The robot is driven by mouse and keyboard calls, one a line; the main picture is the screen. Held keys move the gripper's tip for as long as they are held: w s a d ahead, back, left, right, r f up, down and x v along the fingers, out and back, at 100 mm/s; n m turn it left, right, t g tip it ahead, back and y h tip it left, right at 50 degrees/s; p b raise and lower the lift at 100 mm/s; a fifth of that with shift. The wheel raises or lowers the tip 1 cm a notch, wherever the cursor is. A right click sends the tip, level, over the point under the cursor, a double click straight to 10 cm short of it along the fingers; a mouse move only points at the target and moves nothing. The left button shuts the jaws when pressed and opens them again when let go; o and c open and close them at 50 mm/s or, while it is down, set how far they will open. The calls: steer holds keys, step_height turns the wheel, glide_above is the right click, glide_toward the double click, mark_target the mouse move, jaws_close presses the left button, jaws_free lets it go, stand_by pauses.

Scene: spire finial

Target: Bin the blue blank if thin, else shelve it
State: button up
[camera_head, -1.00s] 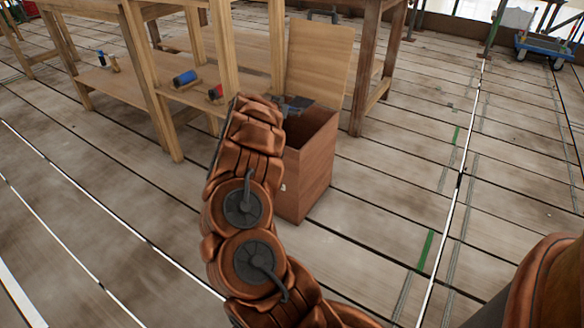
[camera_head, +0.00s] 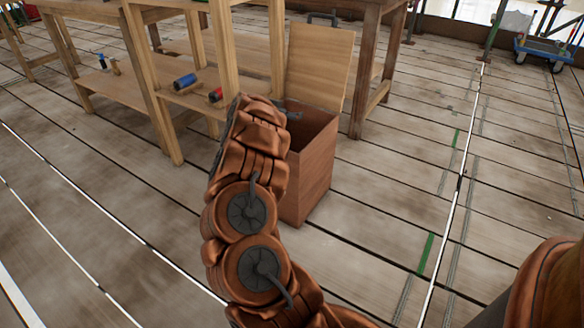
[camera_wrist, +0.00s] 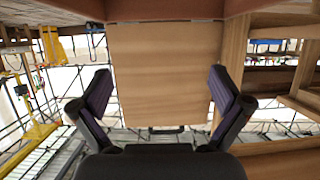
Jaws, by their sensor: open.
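A blue cylinder (camera_head: 184,80) lies on the lower shelf of the wooden bench in the head view. A smaller blue piece (camera_head: 101,60) is on the shelf farther left; I cannot tell which is the blank, or its thickness. The wooden bin (camera_head: 312,175) stands on the floor with its lid (camera_head: 319,62) raised. My gripper is mostly hidden behind my arm at the bin's opening in the head view. In the wrist view my gripper (camera_wrist: 158,74) has its fingers spread and nothing between them; the raised lid (camera_wrist: 165,60) is beyond.
A red cylinder (camera_head: 216,95) lies near the blue one on the shelf. Wooden bench legs (camera_head: 150,85) stand left of the bin. A blue cart (camera_head: 545,48) is at the far right. The plank floor right of the bin is clear.

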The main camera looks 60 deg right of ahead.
steer(key=v, duration=1)
steer(key=shift+r, duration=0.15)
steer(key=shift+a, duration=0.15)
